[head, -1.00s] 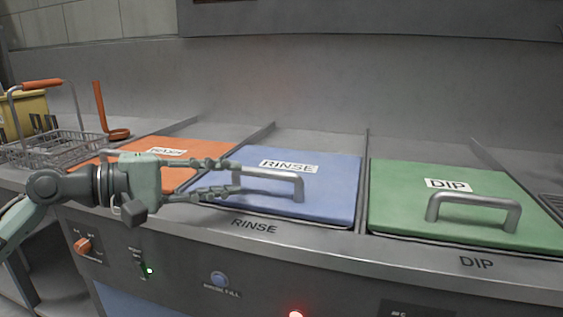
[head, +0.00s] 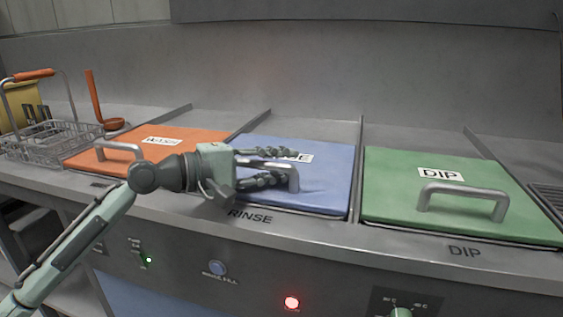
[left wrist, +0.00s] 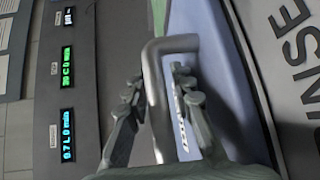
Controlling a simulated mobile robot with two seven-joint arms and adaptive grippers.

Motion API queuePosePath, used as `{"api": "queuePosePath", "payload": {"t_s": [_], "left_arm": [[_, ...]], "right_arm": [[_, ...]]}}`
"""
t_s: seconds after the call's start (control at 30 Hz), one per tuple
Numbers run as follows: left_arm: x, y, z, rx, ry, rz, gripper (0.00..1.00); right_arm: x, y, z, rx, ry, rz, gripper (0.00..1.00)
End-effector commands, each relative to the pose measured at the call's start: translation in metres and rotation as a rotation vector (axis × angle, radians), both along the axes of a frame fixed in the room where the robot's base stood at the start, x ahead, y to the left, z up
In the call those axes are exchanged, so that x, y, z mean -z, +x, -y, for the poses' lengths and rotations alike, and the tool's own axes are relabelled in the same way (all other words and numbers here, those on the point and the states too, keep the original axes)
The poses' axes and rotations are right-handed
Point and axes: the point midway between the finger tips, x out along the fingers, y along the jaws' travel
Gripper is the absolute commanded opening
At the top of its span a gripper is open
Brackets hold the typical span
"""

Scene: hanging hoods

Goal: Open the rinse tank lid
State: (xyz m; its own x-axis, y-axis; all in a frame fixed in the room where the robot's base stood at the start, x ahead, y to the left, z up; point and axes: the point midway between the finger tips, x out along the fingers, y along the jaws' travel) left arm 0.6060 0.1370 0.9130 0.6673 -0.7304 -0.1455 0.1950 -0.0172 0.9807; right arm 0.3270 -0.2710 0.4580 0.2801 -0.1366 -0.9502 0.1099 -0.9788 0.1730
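The rinse tank lid (head: 325,185) is blue, lies flat and closed, and has a white label partly hidden by my fingers. Its grey metal bar handle (head: 293,178) is partly hidden behind my left gripper (head: 280,167). In the left wrist view the handle (left wrist: 157,105) runs between the two fingers of my left gripper (left wrist: 157,88), one on each side. The fingers are apart, with small gaps showing between them and the bar. My right gripper is not in view.
An orange lid (head: 190,142) with a handle lies to the left, and a green DIP lid (head: 400,170) to the right. A wire basket (head: 45,145) and an orange ladle (head: 97,100) stand at the far left. The front panel has a lit red light (head: 291,303).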

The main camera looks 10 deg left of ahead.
Motion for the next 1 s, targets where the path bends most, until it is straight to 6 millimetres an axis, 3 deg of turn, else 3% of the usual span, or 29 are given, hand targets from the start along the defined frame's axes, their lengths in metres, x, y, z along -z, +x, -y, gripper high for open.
{"api": "queuePosePath", "payload": {"t_s": [0.23, 0.43, 0.83, 1.0], "left_arm": [[0.0, 0.001, 0.0, -0.001, 0.0, 0.0, 0.23], [0.0, 0.0, 0.0, -0.001, 0.001, -0.001, 0.0], [0.0, 0.001, 0.0, -0.001, 0.001, -0.001, 0.0], [-0.002, 0.015, 0.0, -0.001, -0.001, 0.0, 0.0]], "right_arm": [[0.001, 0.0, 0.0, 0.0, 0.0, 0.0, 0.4], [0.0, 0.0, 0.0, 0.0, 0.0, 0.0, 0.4], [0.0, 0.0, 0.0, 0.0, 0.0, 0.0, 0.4], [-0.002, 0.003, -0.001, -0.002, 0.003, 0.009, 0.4]]}}
